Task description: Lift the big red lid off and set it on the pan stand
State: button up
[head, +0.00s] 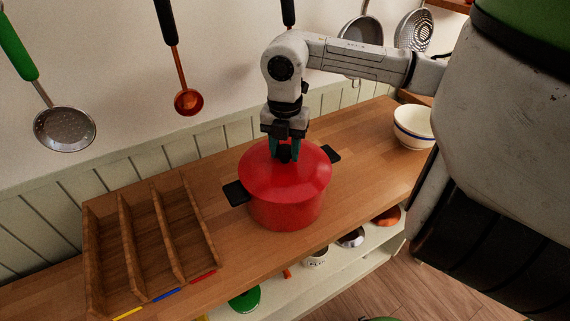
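The big red lid (262,178) sits on a red pot (285,213) with black side handles on the wooden counter. My gripper (284,155) is right above the lid's middle, pointing down. Its teal fingers are on either side of the lid's dark knob. I cannot tell whether they touch the knob or grip it. A wooden rack with upright dividers and open slots (176,278) stands at the left of the counter and looks like the pan stand. Its slots look empty. Yellow, blue and red strips mark its front edge.
A white bowl (413,128) stands at the counter's right end. Ladles and strainers (65,130) hang on the wall behind. A shelf below the counter (330,270) holds several small items. The counter between the rack and pot is clear.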

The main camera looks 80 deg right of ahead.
grip_shut()
jog(key=shift+r, duration=0.15)
dwell(0.4)
jog(key=shift+r, duration=0.5)
jog(key=s+a+r+b, duration=0.5)
jog(key=s+a+r, duration=0.3)
jog(key=a+r, duration=0.3)
jog(key=shift+s+r, duration=0.25)
jog(key=shift+r, duration=0.15)
